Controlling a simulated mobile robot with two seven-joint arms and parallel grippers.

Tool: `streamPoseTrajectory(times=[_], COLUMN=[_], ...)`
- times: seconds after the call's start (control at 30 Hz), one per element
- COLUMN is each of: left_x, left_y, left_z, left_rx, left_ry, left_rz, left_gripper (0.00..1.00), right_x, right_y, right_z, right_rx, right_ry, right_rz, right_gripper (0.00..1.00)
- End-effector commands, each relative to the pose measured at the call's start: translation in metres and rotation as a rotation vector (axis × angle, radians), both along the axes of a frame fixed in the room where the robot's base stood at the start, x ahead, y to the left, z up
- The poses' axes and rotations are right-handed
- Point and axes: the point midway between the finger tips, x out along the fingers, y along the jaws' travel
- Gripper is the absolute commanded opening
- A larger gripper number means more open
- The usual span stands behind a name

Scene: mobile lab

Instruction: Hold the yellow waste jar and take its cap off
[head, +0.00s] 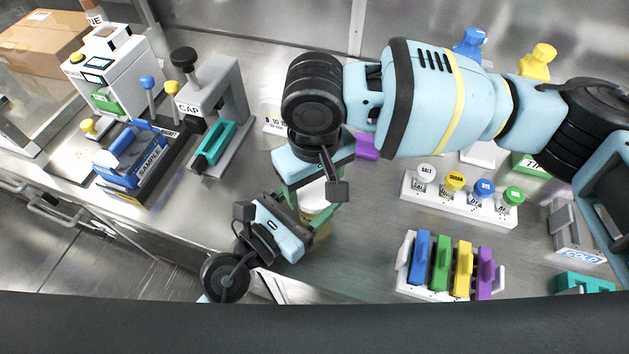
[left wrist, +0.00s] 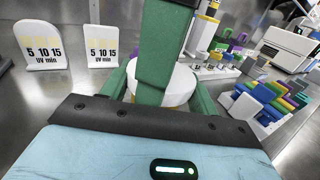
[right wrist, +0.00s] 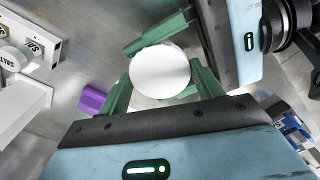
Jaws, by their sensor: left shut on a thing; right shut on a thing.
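The yellow waste jar (head: 316,212) is mostly hidden by my grippers in the head view. Its round white cap (right wrist: 160,70) shows from above in the right wrist view. In the left wrist view the white cap (left wrist: 172,82) sits over a yellowish band. My left gripper (head: 308,212) is shut around the jar from the side. My right gripper (head: 322,188) comes from above and is shut on the cap, its green fingers on either side of it. Cap and jar look together; whether there is a gap between them is hidden.
A cap press (head: 215,105) and blue sample rack (head: 130,165) stand to the left. A white rack of small jars (head: 440,208) and a holder with coloured pieces (head: 402,275) stand to the right. A purple block (right wrist: 92,100) lies close by. The bench's front edge is near my left gripper.

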Motion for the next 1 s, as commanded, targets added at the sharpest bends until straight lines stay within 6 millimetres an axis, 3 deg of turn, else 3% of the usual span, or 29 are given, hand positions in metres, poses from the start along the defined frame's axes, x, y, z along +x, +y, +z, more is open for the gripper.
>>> streamPoseTrajectory(times=[0.17,1.0], left_x=[-0.0002,-0.0001], left_y=[0.0001,0.0001], left_z=[-0.0006,-0.0008], left_rx=[0.001,0.001], left_ry=[0.002,0.001], left_rz=[-0.001,0.0], left_gripper=[0.0,0.0], right_x=[-0.0013,-0.0002], right_y=[-0.0001,0.0002], right_z=[-0.0002,0.0008], right_rx=[-0.001,0.0], right_ry=[0.003,0.0], right_rz=[0.261,0.256], right_gripper=[0.38,0.37])
